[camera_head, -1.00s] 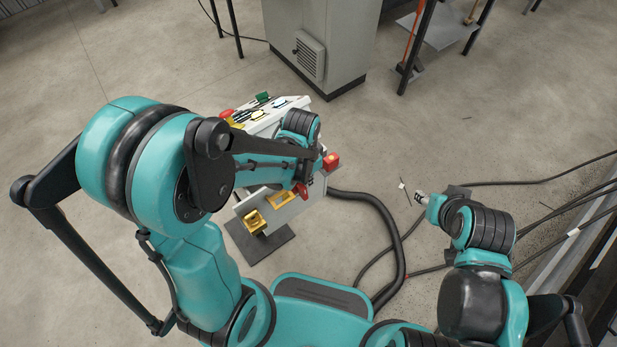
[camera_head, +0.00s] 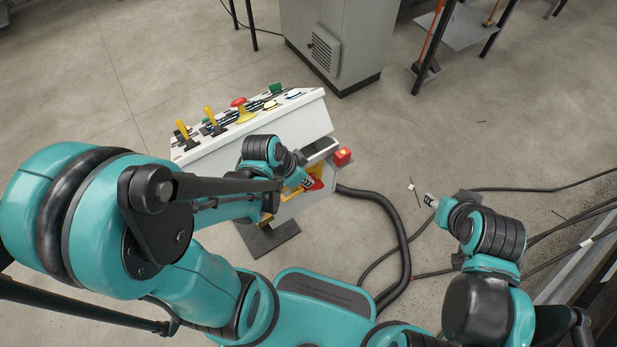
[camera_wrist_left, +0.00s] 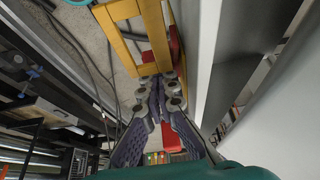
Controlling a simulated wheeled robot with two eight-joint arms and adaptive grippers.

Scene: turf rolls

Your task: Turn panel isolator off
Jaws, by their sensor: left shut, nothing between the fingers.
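The white control panel (camera_head: 285,121) stands on a pedestal in the middle of the head view. On its near front, a yellow-and-red fitting (camera_head: 316,173), apparently the isolator, is partly hidden by my left gripper (camera_head: 306,184). In the left wrist view, my left gripper (camera_wrist_left: 157,88) is shut and empty, its fingertips close to a yellow frame (camera_wrist_left: 152,17) with red parts (camera_wrist_left: 175,48) beside it. I cannot tell whether they touch. The isolator's handle position is unclear. My right gripper (camera_head: 431,201) is at the right, away from the panel; its jaws are too small to read.
A black hose (camera_head: 402,240) and cables cross the floor. A grey cabinet (camera_head: 360,45) stands behind.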

